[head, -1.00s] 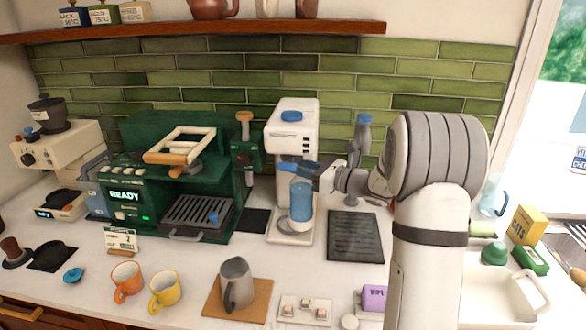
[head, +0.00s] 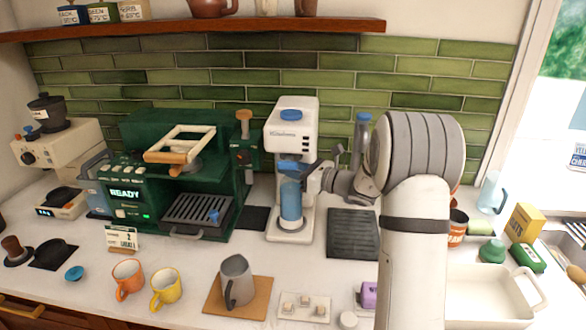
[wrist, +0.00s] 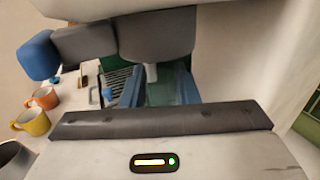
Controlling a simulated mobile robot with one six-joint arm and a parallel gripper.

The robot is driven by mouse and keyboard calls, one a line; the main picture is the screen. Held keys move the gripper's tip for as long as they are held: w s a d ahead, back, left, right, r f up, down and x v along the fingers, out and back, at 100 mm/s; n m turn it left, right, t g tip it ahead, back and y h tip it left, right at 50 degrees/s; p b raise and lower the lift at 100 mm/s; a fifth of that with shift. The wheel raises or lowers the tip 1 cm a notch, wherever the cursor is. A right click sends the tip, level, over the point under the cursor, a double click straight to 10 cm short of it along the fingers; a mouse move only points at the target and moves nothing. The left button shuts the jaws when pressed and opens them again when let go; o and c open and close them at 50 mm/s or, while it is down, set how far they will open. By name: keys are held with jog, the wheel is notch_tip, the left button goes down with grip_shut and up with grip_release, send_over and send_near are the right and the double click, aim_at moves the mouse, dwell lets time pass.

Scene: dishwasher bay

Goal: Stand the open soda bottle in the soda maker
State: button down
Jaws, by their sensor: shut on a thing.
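The soda maker (head: 292,122) is the tall white machine with a blue button on top, standing right of the green coffee machine. The open soda bottle (head: 290,205), translucent blue, is upright under its head, in front of its column and above its base (head: 276,236). I cannot tell whether its bottom touches the base. My gripper (head: 290,168) reaches in from the right and is shut on the bottle's upper part. In the wrist view the clear blue bottle (wrist: 185,85) shows beyond the dark jaw, with a grey nozzle (wrist: 151,72) over it; its mouth is hidden.
The green coffee machine (head: 150,130) stands close on the left. A dark drip mat (head: 353,235) lies right of the soda maker under my arm. A grey pitcher (head: 236,278), an orange mug (head: 127,280) and a yellow mug (head: 165,288) stand in front. A blue cap (head: 74,273) lies at the left.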

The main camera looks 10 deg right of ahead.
jog(key=c, duration=1.1)
grip_release()
